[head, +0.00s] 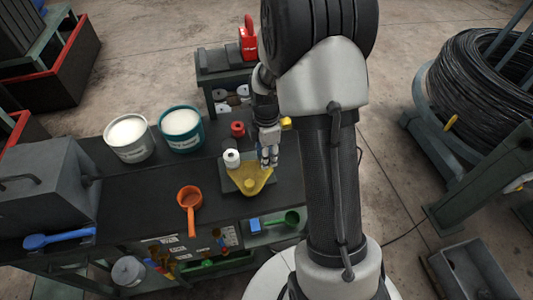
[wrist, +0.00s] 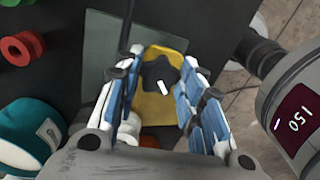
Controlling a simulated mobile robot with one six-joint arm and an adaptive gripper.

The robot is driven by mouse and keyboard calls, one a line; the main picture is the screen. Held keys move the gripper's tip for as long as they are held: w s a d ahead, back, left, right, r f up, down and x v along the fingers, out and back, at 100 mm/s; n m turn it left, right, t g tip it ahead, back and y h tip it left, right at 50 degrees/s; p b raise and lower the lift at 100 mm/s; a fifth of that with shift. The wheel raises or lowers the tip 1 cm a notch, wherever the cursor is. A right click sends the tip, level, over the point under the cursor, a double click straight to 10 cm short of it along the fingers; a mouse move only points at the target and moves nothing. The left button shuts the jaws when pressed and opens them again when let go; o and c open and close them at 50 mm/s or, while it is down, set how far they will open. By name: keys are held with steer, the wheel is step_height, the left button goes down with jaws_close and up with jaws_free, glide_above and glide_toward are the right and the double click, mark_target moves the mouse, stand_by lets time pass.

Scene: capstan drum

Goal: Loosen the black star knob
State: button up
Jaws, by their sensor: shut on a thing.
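The black star knob (wrist: 155,74), with a white mark on it, sits on a yellow body (wrist: 154,112) in the wrist view. My gripper (wrist: 160,82) has its blue-and-white fingers on the left and right of the knob and is shut on it. In the head view my gripper (head: 268,160) points down at the back edge of the yellow body (head: 250,182) on the bench. There the gripper hides the knob.
A white-topped cylinder (head: 232,159) stands close left of the yellow body. A red spool (head: 237,129) is behind it. A white tub (head: 129,138), a teal tub (head: 181,130) and an orange scoop (head: 189,198) are further left. Dark bench top is clear around the scoop.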

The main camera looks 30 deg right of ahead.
steer(key=shift+w+n, duration=0.1)
steer(key=shift+n, duration=0.2)
steer(key=o, duration=0.8)
stand_by(0.3)
